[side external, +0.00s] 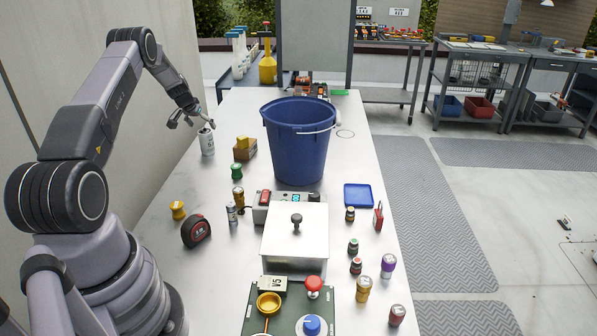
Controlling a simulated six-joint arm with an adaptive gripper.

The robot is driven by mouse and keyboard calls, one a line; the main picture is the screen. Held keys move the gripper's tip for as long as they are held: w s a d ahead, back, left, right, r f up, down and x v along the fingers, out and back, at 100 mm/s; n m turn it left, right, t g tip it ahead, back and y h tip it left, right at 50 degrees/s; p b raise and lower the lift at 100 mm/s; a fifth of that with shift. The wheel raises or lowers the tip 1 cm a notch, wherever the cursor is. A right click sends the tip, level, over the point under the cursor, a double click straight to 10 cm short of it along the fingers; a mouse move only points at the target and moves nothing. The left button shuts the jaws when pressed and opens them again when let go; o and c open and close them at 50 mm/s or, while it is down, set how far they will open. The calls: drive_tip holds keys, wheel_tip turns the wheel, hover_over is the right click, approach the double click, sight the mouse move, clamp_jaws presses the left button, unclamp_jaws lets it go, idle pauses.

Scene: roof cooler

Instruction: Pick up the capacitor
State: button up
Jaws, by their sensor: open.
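A silver-white can (207,142) stands upright on the white bench, left of the blue bucket; it may be the capacitor, but its label is too small to read. My gripper (191,122) is at the can's top, slightly left of it, with its fingers spread and nothing between them. One finger overlaps the can's top in the picture; I cannot tell whether they touch. Other small cylinders stand on the bench, including a slim silver-blue one (231,212) and a gold one (363,288), so which is the capacitor is not certain.
A large blue bucket (296,145) stands right of the can, with a small brown box (244,152) between them. A tape measure (196,231), a lidded white box (295,235) and a green control panel (288,310) are nearer. The bench's left strip is mostly clear.

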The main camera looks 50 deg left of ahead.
sight(206, 130)
drive_tip(key=shift+a+x, duration=0.15)
drive_tip(key=shift+x, duration=1.3)
drive_tip(key=shift+a+x, duration=0.2)
drive_tip(key=shift+x, duration=1.2)
drive_tip(key=shift+r, duration=0.1)
drive_tip(key=c, duration=1.3)
drive_tip(key=shift+r, duration=0.1)
